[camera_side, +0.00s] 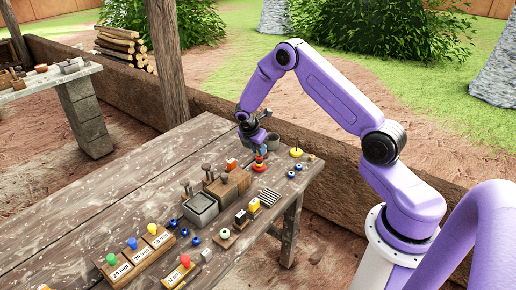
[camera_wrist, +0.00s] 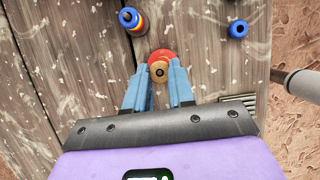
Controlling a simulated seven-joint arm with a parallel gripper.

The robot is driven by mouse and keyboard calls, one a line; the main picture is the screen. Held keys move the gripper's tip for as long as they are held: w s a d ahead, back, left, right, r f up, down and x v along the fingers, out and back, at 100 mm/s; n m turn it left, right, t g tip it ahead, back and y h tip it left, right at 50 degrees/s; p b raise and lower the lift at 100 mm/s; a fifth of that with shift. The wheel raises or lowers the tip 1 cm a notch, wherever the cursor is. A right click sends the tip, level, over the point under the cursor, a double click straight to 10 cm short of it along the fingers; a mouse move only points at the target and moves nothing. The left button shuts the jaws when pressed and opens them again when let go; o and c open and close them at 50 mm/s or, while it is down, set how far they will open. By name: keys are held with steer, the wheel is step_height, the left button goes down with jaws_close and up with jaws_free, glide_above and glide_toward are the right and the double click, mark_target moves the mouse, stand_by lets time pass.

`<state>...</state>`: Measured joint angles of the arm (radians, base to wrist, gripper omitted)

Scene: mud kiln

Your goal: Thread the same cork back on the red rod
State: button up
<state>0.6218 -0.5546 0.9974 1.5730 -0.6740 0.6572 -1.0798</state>
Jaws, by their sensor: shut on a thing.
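My gripper (camera_wrist: 163,75) points down over the plank table, its blue fingers shut on a small tan cork (camera_wrist: 158,72) with a dark round centre. A round red piece (camera_wrist: 162,55), apparently the red rod's stand, shows just beyond and under the cork in the wrist view. In the side view my gripper (camera_side: 258,152) is right above the red piece (camera_side: 259,168) near the table's far right end. The fingers hide most of the cork there. I cannot tell whether the cork is around the rod or only above it.
A yellow stand (camera_side: 295,152) and small blue rings (camera_side: 290,175) stand to the right. A blue-topped stack (camera_wrist: 131,20) and a blue ring (camera_wrist: 238,29) show in the wrist view.

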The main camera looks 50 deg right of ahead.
steer(key=shift+f, duration=0.2)
stand_by(0.3)
steer(key=o, duration=1.4)
steer(key=shift+r, duration=0.1)
steer(key=shift+r, duration=3.45)
